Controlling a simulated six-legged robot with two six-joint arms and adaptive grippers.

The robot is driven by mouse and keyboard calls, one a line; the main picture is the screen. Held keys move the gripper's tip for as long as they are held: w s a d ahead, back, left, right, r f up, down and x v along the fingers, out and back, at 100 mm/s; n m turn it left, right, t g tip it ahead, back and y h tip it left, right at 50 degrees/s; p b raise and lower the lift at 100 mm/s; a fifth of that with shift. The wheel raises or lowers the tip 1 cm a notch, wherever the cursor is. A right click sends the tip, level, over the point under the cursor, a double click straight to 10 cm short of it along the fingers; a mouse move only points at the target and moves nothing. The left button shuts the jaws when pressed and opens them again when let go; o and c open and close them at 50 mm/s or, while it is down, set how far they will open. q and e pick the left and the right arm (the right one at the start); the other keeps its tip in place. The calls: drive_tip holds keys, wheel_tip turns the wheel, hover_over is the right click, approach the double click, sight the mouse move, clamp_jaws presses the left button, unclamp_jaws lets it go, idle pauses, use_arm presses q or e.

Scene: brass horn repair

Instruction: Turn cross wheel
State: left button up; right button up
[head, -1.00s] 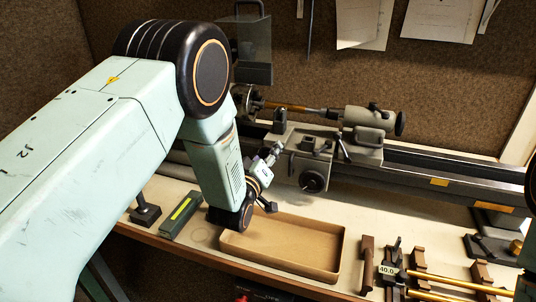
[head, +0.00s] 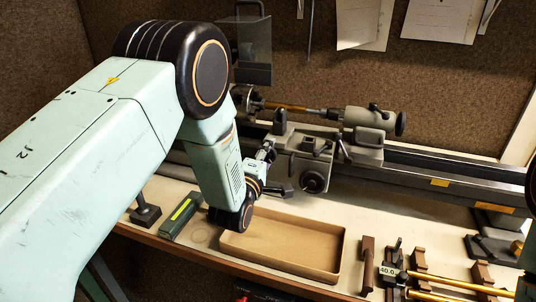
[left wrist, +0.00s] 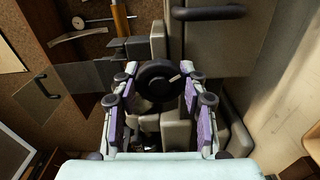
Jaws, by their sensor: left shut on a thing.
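The cross wheel is a round black wheel with a pale mark (left wrist: 158,80), seen in the left wrist view between the fingers of my left gripper (left wrist: 153,92). The purple-padded fingers stand on either side of it and are shut on it. My right gripper is out of view.
An open, empty cardboard-coloured tray (head: 283,245) lies in front of the carriage. A green block with a yellow stripe (head: 181,214) is left of it. Brass rods (head: 455,284) on brown supports are at the right front. The lathe bed (head: 430,175) runs behind.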

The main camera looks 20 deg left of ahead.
use_arm(q)
drive_tip(key=shift+a+f+n, duration=0.1)
drive_tip(key=shift+n, duration=0.6)
drive_tip(key=shift+s, duration=0.1)
drive_tip(key=o, duration=1.2)
drive_tip(key=shift+c, duration=0.2)
drive_tip(key=s, duration=1.2)
drive_tip(key=shift+a, duration=0.2)
